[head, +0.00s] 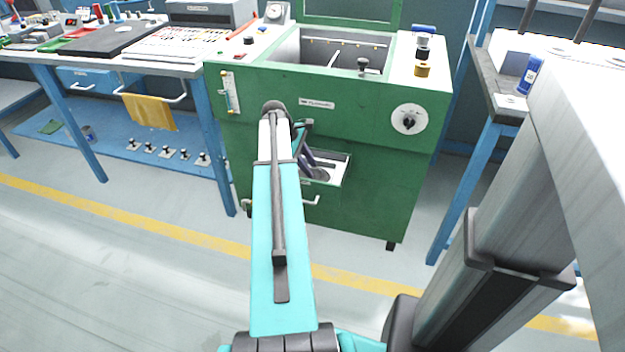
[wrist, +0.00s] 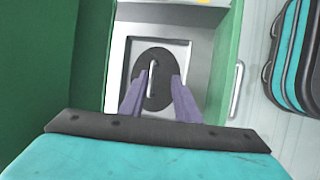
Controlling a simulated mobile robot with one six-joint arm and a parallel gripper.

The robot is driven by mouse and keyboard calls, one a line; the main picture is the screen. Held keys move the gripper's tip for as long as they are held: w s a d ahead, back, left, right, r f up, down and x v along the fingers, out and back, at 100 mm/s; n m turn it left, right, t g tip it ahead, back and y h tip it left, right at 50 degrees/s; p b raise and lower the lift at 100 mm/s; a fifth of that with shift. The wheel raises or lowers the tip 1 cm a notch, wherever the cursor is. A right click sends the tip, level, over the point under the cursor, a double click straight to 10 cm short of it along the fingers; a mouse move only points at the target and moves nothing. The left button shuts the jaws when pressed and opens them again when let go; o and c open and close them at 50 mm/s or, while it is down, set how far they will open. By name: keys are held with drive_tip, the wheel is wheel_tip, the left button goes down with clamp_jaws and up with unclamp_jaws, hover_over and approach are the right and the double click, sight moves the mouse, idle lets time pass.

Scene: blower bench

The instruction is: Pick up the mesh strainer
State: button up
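The mesh strainer appears to be the dark round disc (wrist: 164,62) with a pale bar handle in the wrist view. It lies in a square recess inside the open drawer (wrist: 200,60) of the green machine. In the head view a small part of the dark disc (head: 322,174) shows in the drawer, partly behind my arm. My gripper (wrist: 156,81) is open, its two purple fingers pointing down into the drawer. In the wrist view the handle lies between the fingertips. The gap in height is hard to tell, and no contact shows.
The green machine (head: 375,190) stands behind the drawer, with its lid raised. A drawer handle (wrist: 236,90) is on the drawer front. A blue workbench (head: 200,130) stands to the left and another bench (head: 500,105) to the right. The floor in front is clear.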

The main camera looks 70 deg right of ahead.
drive_tip(key=shift+x, duration=0.85)
clamp_jaws()
